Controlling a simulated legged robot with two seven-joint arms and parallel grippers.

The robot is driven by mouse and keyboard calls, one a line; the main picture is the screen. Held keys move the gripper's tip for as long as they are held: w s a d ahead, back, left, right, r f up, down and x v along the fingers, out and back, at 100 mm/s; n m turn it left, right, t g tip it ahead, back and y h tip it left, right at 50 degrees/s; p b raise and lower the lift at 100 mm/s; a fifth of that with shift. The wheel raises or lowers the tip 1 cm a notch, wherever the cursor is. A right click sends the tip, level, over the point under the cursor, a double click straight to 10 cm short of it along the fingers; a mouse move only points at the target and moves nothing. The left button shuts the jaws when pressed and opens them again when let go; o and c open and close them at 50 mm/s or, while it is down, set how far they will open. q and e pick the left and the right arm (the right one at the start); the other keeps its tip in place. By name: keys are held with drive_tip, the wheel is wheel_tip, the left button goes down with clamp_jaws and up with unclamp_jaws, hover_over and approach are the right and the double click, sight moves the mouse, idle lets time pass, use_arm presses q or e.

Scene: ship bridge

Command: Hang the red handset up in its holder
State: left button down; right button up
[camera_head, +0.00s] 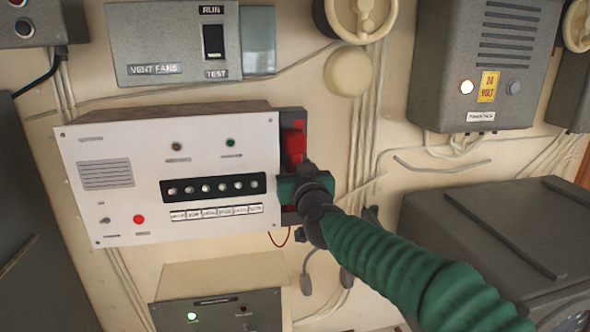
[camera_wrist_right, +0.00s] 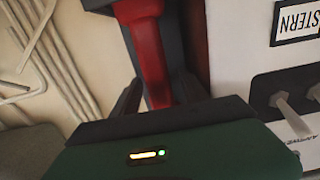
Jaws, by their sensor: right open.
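The red handset (camera_head: 294,147) is upright at the right side of the white intercom panel, against its dark holder (camera_head: 290,115). The handset also shows in the wrist view (camera_wrist_right: 148,50), with the dark holder (camera_wrist_right: 186,40) behind and beside it. My right gripper (camera_head: 290,187) is at the handset's lower part and covers it in the head view. In the wrist view its two dark fingers (camera_wrist_right: 158,92) are open, one on each side of the red handle. I cannot tell whether either finger touches it. My left gripper is out of view.
The white panel (camera_head: 110,135) with switches and lamps is directly left of the handset. A grey power pack (camera_head: 480,60) hangs upper right, and a grey cabinet (camera_head: 480,225) stands lower right. Pipes run down the wall.

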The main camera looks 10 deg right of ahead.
drive_tip(key=s+b, duration=0.5)
drive_tip(key=s, duration=1.1)
drive_tip(key=shift+s, duration=0.35)
drive_tip(key=shift+r, duration=0.1)
wheel_tip(320, 180, down, 34)
drive_tip(key=s+d+g+y+b, duration=0.1)
drive_tip(key=s+d+g+b, duration=0.15)
drive_tip(key=g+b, duration=0.5)
drive_tip(key=s+f+g+b, duration=0.2)
drive_tip(key=s+f, duration=0.4)
drive_tip(key=f, duration=0.3)
drive_tip(key=s+d+f+g+b, duration=0.1)
drive_tip(key=s+f+g+b, duration=0.2)
drive_tip(key=s+f, duration=0.3)
drive_tip(key=s+d+f+g+h+b, duration=0.1)
drive_tip(key=s+f, duration=0.5)
drive_tip(key=f, duration=0.7)
drive_tip(key=shift+s+d+g+b, duration=0.15)
drive_tip(key=shift+d+g+b, duration=0.05)
drive_tip(key=shift+g+b, duration=0.55)
